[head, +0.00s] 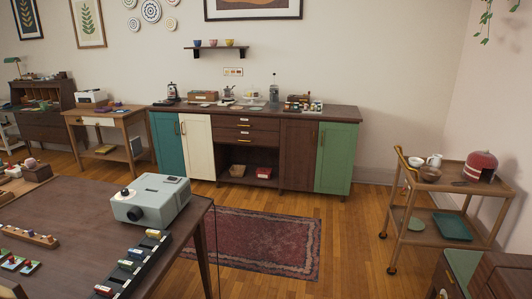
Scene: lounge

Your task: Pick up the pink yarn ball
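A small pinkish round thing (31,162) shows at the far left. It sits on or just behind a small dark brown box (37,173) at the back of the dark wooden table. It may be the pink yarn ball, but it is too small to tell. No other pink ball is clear in the head view. Neither of my grippers is in view.
The dark table (75,210) at the left holds a grey projector (151,200) and a rack of small coloured items (133,262). A patterned rug (262,243) lies before a long sideboard (262,112). A wooden trolley (440,189) stands right. Floor between is clear.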

